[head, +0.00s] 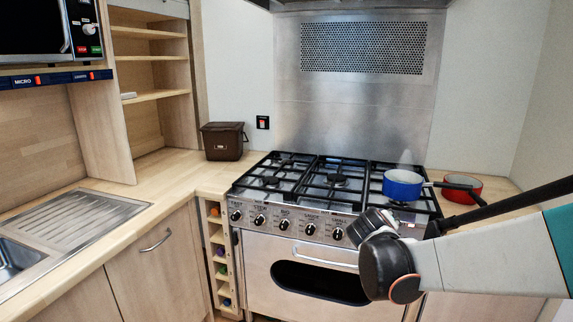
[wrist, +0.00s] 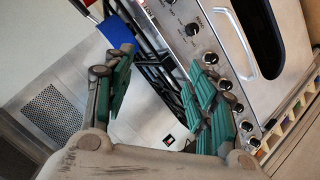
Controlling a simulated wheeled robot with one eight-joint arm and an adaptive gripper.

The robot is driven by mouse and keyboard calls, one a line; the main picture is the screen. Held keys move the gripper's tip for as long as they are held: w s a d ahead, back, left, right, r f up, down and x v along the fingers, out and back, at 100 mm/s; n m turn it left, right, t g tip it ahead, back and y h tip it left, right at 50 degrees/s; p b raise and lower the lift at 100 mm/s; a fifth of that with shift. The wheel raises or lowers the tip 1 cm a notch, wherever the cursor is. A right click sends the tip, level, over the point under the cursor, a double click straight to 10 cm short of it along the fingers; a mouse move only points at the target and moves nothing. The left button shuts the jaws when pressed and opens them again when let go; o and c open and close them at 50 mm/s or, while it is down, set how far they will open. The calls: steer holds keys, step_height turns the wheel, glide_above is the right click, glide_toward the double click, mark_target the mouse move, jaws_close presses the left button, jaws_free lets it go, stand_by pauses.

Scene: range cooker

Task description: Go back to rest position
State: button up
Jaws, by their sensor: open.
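My gripper (wrist: 163,92) is open and empty in the wrist view, its two green-padded fingers spread apart. In the head view my arm reaches in from the right, in front of the cooker (head: 300,262); the fingers cannot be made out there. A blue pan (head: 403,184) with a dark handle stands on the right part of the hob, apart from my arm in the picture. Its blue side also shows in the wrist view (wrist: 117,33), beyond the left finger. The oven front and knobs lie beyond the right finger in the wrist view.
A red pan (head: 462,187) stands on the counter right of the hob. A brown bin (head: 223,141) stands on the counter left of it. A sink (head: 22,258) and a microwave (head: 40,28) are at the left. The left front burners are clear.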

steer(key=s+a+f+m+g+y, duration=0.1)
steer(key=s+a+m+g+y, duration=0.1)
steer(key=s, duration=1.4)
steer(key=s+a+f+m+g+y, duration=0.1)
steer(key=s+a+y, duration=0.2)
steer(key=s, duration=1.3)
steer(key=shift+s+a+m+g+y, duration=0.2)
steer(key=shift+a+m+g+y, duration=0.1)
steer(key=shift+m+g, duration=0.1)
